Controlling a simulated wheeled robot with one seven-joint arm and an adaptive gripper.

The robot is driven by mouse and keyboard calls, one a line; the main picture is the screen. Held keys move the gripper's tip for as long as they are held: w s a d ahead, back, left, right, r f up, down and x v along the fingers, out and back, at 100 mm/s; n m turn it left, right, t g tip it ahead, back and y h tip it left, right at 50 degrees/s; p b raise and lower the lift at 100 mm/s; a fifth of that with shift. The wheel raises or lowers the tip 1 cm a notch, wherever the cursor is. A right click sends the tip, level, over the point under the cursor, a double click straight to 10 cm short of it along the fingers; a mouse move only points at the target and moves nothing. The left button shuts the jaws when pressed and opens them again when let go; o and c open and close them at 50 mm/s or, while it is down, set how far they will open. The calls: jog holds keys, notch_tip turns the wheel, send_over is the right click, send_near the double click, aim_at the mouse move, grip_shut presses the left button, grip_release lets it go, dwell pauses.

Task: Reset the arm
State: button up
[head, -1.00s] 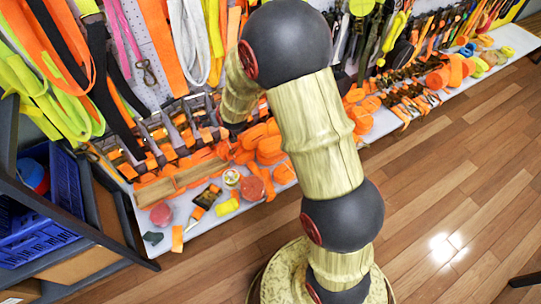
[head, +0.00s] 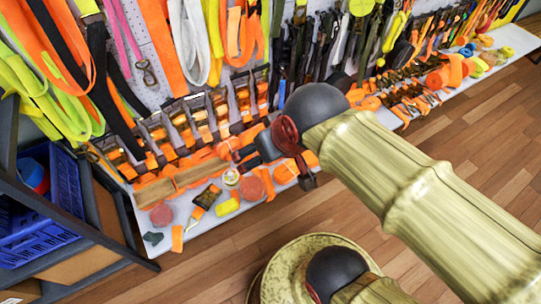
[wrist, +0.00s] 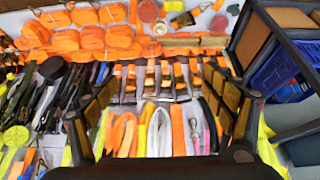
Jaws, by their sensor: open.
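My gripper shows in the head view (head: 275,160) in front of the shelf, below the hanging straps. Its dark fingers stand apart, with nothing between them that I can make out as held. In the wrist view my gripper (wrist: 163,112) has its two dark fingers wide apart at left and right. Straps and buckles show beyond the gap. My pale ribbed arm reaches in from the lower right of the head view and hides part of the shelf and floor.
A white shelf (head: 215,232) holds orange strap rolls (head: 285,172), a row of ratchet buckles (head: 180,125) and a yellow roll (head: 227,207). Straps hang on the wall behind. A dark rack with a blue crate (head: 42,225) stands at left. Wooden floor (head: 480,150) is open at right.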

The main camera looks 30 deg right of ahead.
jog(key=shift+s, duration=1.05)
notch_tip(320, 180, up, 3)
jog(key=p, duration=0.3)
